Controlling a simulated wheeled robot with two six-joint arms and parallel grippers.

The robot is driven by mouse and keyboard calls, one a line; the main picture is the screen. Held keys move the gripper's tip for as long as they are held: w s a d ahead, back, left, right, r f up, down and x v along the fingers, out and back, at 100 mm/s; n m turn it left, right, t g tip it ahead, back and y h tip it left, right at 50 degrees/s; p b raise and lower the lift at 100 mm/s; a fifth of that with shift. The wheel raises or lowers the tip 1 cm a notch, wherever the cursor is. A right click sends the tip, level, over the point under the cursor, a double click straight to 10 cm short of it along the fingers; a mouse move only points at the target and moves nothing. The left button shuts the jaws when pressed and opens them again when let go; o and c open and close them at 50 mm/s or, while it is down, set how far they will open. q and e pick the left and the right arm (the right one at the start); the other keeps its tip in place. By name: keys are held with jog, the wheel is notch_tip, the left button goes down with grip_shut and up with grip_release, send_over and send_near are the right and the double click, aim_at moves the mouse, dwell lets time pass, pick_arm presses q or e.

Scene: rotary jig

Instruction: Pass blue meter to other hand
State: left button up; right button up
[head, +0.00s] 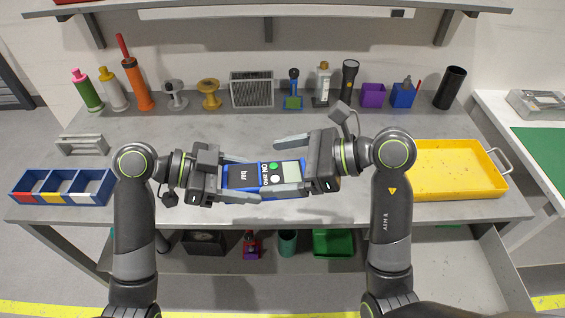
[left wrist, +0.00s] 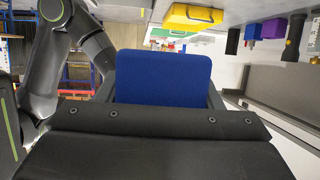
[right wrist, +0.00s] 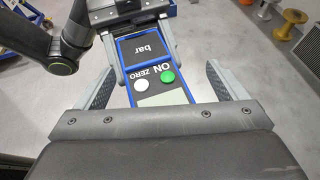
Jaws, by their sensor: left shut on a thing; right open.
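The blue meter (head: 264,176) is held level above the middle of the bench, its face with a "bar" label, a green and a white button and a pale screen showing. My left gripper (head: 236,177) is shut on its "bar" end. My right gripper (head: 291,165) is open, its fingers on either side of the screen end. In the right wrist view the meter (right wrist: 155,68) lies between the open fingers with a gap on each side. The left wrist view shows its plain blue back (left wrist: 163,77).
A blue divided bin (head: 62,187) stands at the left of the bench and a yellow tray (head: 455,170) at the right. Bottles, spools, a grey speaker-like box (head: 251,89) and a flashlight (head: 348,80) line the back. The bench between is mostly clear.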

pick_arm(q)
jog(key=shift+s, duration=0.1)
pick_arm(e)
jog(key=shift+w, duration=0.1)
jog(key=c, duration=1.2)
pick_arm(q)
jog(key=o, duration=0.8)
jog(key=shift+o, duration=1)
jog(key=shift+r, duration=0.1)
pick_arm(e)
jog(key=c, duration=0.3)
pick_arm(q)
jog(key=shift+o, duration=0.9)
pick_arm(e)
jog(key=shift+c, duration=0.2)
pick_arm(q)
jog(key=shift+a, duration=0.1)
